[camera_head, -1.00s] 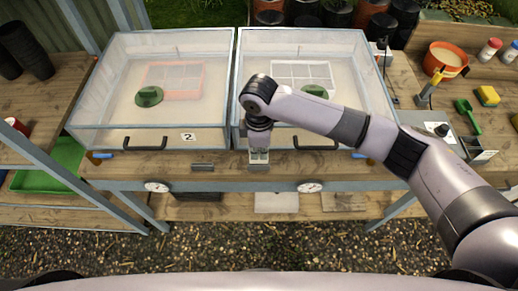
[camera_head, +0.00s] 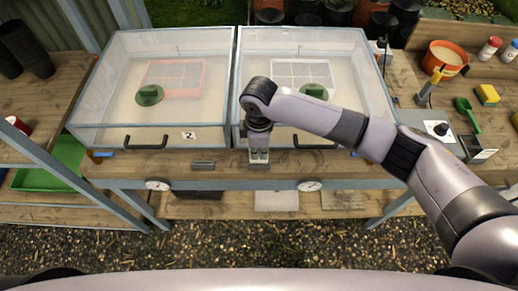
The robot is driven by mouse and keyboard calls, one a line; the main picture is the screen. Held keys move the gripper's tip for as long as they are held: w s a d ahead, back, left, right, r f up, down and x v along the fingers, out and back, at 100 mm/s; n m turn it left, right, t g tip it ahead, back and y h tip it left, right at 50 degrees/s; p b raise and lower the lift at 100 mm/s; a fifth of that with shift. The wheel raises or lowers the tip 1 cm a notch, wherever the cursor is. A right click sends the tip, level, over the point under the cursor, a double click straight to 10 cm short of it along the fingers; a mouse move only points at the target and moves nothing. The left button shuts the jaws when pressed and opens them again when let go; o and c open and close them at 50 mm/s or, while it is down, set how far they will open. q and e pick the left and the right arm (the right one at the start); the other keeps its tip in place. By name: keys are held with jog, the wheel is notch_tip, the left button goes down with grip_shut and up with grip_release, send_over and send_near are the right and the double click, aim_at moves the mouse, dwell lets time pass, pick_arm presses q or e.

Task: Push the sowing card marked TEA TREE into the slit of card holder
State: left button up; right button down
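My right arm reaches in from the right, and my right gripper (camera_head: 259,157) points down at the front edge of the bench, in front of the right-hand clear box. It is directly over a small grey block, which looks like a card holder (camera_head: 259,166). The fingers look close together, but whether they hold a card is too small to tell. A similar grey holder (camera_head: 203,165) lies to the left, in front of the left-hand box. No card with readable TEA TREE lettering shows. My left gripper is not in view.
Two clear propagator boxes stand behind, the left one (camera_head: 110,100) marked 2 and the right one (camera_head: 380,95), with black front handles. Round dials (camera_head: 157,184) sit on the bench's front rail. At the right are an orange pot (camera_head: 445,57), a green scoop (camera_head: 467,112) and a yellow sponge (camera_head: 487,94).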

jog(key=shift+f, duration=0.5)
dwell(0.6)
jog(key=shift+f, duration=0.65)
dwell(0.3)
jog(key=c, duration=2.3)
grip_release()
jog(key=o, duration=0.6)
jog(key=o, duration=1)
jog(key=shift+r, duration=0.1)
jog(key=shift+r+p, duration=1.1)
jog(key=shift+p, duration=0.15)
